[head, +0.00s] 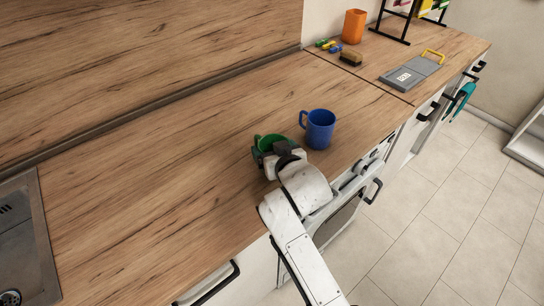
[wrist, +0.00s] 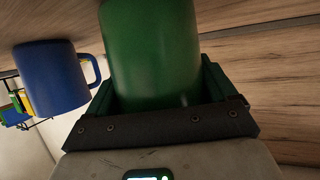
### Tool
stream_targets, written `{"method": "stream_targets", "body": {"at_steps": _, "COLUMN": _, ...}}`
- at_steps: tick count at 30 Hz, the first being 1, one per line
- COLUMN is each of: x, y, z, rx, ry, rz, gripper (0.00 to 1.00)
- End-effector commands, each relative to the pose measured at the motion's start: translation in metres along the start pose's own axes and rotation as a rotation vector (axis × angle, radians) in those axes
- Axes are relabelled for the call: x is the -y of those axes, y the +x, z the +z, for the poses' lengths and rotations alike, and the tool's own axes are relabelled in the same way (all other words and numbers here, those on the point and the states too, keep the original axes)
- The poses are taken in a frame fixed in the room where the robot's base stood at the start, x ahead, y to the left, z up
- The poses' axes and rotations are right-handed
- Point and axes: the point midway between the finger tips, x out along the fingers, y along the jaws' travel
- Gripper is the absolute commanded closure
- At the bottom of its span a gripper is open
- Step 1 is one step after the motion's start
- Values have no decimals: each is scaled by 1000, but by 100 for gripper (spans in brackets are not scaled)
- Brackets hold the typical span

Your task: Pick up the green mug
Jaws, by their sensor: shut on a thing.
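The green mug (head: 268,139) is at my gripper on the wooden counter (head: 180,170), partly hidden behind the gripper in the head view. In the wrist view the green mug (wrist: 150,50) fills the middle, between the jaws. My gripper (head: 268,154) is shut on the green mug; it also shows in the wrist view (wrist: 160,95). I cannot tell whether the mug's base touches the counter. A blue mug (head: 319,129) stands upright just right of the green mug, apart from it; it also shows in the wrist view (wrist: 52,78).
A metal sink (head: 45,240) is at the far left. An orange cup (head: 353,26), a brush (head: 350,58), small coloured items (head: 328,45), a grey board with a yellow handle (head: 412,70) and a black rack (head: 393,22) are at the back right. The left counter is clear.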

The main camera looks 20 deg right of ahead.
Motion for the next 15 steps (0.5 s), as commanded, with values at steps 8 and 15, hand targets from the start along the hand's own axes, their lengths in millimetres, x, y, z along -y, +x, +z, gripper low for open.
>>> {"method": "stream_targets", "body": {"at_steps": 8, "x": 0, "y": 0, "z": -1, "rx": -2, "ry": 0, "rz": 0, "gripper": 58}}
{"method": "stream_targets", "body": {"at_steps": 15, "x": 0, "y": -4, "z": -11, "rx": -5, "ry": 1, "rz": 0, "gripper": 58}}
